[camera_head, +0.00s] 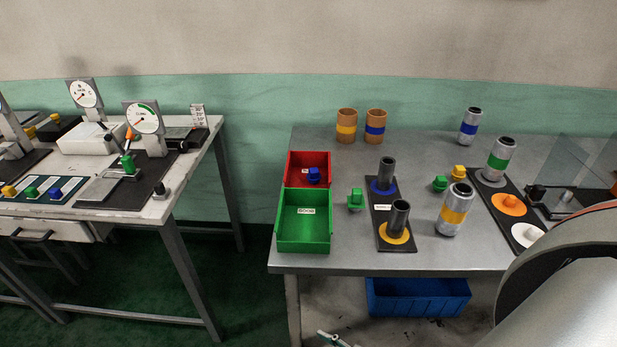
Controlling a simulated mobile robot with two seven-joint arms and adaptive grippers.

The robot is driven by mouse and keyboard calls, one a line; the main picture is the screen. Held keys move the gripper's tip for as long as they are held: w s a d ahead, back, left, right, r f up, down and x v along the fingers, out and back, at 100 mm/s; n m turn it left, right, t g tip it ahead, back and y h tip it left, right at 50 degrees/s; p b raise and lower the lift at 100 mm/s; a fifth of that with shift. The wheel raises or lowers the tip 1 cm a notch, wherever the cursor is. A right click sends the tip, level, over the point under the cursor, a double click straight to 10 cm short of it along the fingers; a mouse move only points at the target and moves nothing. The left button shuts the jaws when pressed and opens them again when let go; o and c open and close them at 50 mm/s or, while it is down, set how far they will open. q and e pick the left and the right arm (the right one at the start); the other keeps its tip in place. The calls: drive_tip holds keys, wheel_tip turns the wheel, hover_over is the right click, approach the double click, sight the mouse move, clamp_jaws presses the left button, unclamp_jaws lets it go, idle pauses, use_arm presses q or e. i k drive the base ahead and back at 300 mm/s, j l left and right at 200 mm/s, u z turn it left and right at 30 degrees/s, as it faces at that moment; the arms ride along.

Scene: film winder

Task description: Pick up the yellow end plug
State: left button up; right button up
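A yellow end plug (458,172) stands on the right-hand grey table, behind the silver can with the yellow band (453,209). It is close beside a green end plug (439,184). Another yellow plug-like piece (9,191) sits in a dark strip on the left table. Neither of my grippers shows in the head view. A large pale and dark link of my arm fills the lower right corner and hides that part of the table.
On the grey table (350,262) are red (307,160) and green (303,221) bins, a black plate (381,215) with two dark posts, another green plug (355,199), and cardboard (346,126) and silver cans. A dark plate with orange (510,203) and white discs lies right.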

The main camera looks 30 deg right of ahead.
sight(458, 174)
drive_tip(key=z, duration=1.9)
